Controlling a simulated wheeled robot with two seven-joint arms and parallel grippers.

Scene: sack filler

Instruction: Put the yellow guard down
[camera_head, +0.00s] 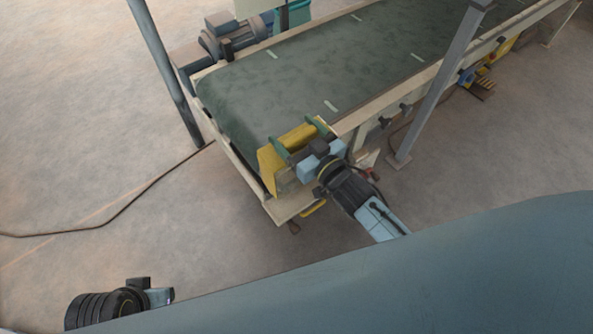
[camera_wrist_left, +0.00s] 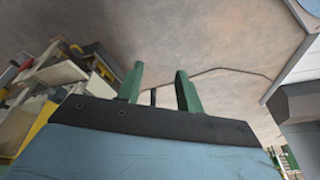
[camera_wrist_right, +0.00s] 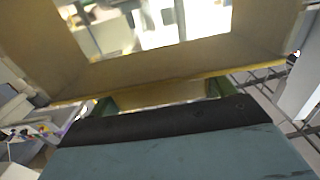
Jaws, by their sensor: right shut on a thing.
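The yellow guard (camera_head: 268,168) is at the near end of the conveyor belt. My right gripper (camera_head: 302,139) is shut on it, with one green finger on each side of its upper edge. In the right wrist view the guard (camera_wrist_right: 170,72) shows as a wide yellow frame with an opening, its near edge between the fingers (camera_wrist_right: 163,98). I cannot tell whether the guard touches the conveyor. My left gripper is low at the bottom left of the head view; in the left wrist view its green fingers (camera_wrist_left: 160,88) are apart with nothing between them.
The conveyor (camera_head: 310,75) with a dark green belt runs to the upper right. A grey post (camera_head: 165,75) stands to its left and another post (camera_head: 437,85) at its right side. A motor (camera_head: 232,35) is at the far left side. A cable (camera_head: 120,215) lies on open floor.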

